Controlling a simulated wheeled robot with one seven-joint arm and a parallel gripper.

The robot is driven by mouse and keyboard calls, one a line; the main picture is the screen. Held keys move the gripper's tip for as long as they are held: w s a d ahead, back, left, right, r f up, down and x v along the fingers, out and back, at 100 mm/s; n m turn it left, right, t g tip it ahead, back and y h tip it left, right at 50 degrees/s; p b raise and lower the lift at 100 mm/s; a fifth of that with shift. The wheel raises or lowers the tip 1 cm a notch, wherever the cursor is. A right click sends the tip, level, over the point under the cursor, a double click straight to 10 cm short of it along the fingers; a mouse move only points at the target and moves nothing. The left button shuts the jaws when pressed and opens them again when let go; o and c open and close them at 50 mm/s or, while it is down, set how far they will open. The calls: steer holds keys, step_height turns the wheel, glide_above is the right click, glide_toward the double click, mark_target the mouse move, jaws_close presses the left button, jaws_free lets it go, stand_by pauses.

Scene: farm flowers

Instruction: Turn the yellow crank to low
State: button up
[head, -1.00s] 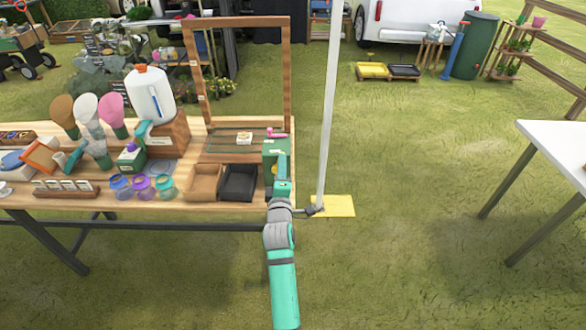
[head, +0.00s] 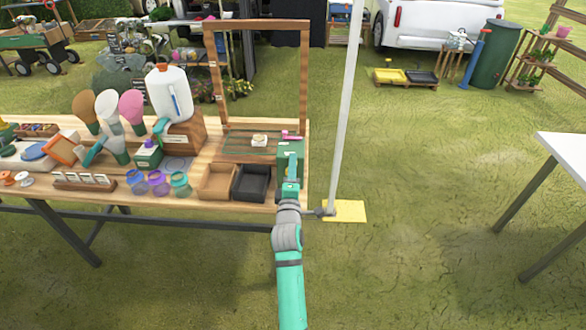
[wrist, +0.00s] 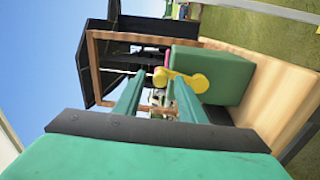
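The yellow crank (wrist: 185,78) sits on the face of a green box (wrist: 218,72) in the wrist view. Its round knob is at the right and its arm reaches left. My gripper (wrist: 158,82) points at it with two teal fingers apart. The crank's left end lies between the fingertips and the right finger overlaps its lower part; I cannot tell whether they touch. In the head view, my gripper (head: 291,178) is in front of the green box (head: 285,150) at the table's right end, and the crank is hidden.
The wooden table (head: 215,150) bears a black tray (head: 250,196), a brown tray (head: 217,194), jars and a white jug (head: 168,95) left of my gripper. A white pole (head: 345,120) stands close on the right. Grass beyond it is open up to a white table (head: 570,150).

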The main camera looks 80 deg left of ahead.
steer(key=v, duration=1)
steer(key=shift+d, duration=0.45)
stand_by(0.4)
